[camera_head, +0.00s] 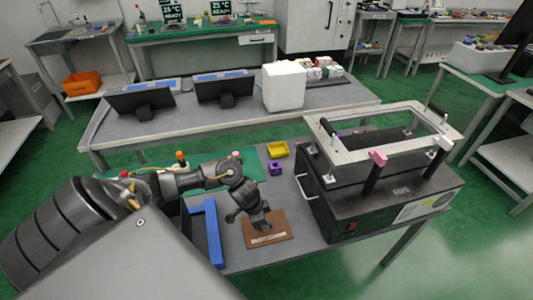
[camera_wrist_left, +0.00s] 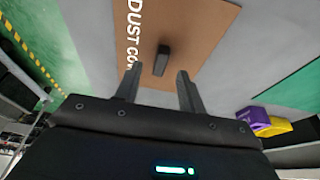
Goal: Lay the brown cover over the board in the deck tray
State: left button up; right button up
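The brown cover (camera_head: 283,221), lettered "DUST COVER", lies flat on the grey table. My left gripper (camera_head: 262,226) is over it, pointing down. In the left wrist view the cover (camera_wrist_left: 195,30) fills the upper middle, with a black handle (camera_wrist_left: 161,60) standing on it. The left fingers (camera_wrist_left: 159,88) are spread apart, and the handle shows beyond the gap between them, not gripped. A blue-edged tray (camera_head: 212,235) sits left of the cover, partly hidden by my arm; I cannot tell whether it is the deck tray. No board is clearly visible. My right gripper is not in view.
A black machine (camera_head: 385,205) with a raised metal frame (camera_head: 445,131) and upright levers stands right of the cover. A table with monitors is farther back.

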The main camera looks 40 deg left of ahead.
pick_arm(q)
jog(key=x, duration=0.2)
jog(key=shift+f, duration=0.35)
grip_shut()
jog(key=shift+r, duration=0.1)
